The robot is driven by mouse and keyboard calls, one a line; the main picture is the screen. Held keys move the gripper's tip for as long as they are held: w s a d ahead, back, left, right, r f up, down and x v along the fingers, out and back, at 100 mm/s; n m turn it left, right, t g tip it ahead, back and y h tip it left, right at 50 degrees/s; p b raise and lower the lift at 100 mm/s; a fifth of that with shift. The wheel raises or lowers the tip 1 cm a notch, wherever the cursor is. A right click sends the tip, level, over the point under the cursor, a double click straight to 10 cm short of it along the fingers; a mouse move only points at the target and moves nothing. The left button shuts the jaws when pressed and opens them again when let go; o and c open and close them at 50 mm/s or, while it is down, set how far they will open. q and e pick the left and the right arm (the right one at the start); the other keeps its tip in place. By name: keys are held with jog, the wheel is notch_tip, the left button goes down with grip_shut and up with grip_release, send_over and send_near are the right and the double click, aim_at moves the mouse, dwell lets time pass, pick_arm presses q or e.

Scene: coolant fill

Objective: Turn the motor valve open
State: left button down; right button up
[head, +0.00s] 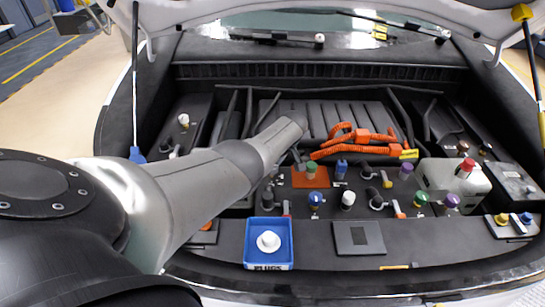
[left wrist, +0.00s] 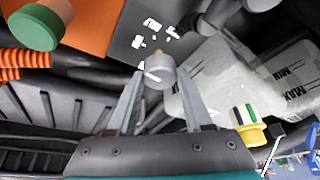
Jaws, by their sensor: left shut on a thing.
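My left arm comes in from the left in the head view. Its gripper (head: 298,157) points down among the fittings, left of a green cap (head: 312,166) on an orange block (head: 311,180), and is partly hidden by the arm. In the left wrist view my left gripper (left wrist: 158,90) is shut on a round grey knob (left wrist: 160,73), likely the motor valve's handle. White markings (left wrist: 150,42) on a dark plate lie just beyond the knob, too unclear to read. The orange block (left wrist: 88,18) and green cap (left wrist: 36,28) show at upper left. My right gripper is not in view.
A blue PLUGS bin (head: 246,240) holds a white plug (head: 268,241). Several coloured caps and orange hoses (head: 347,141) crowd the bay. A white tank (head: 440,176) stands right. In the left wrist view, a white container (left wrist: 225,72) and yellow cap (left wrist: 252,135) sit right of the gripper.

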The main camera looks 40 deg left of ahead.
pick_arm(q)
jog(key=shift+n+g+b, duration=0.3)
jog(key=shift+n+b, duration=0.35)
jog(key=shift+n, duration=0.15)
jog(key=shift+c, duration=1.5)
grip_release()
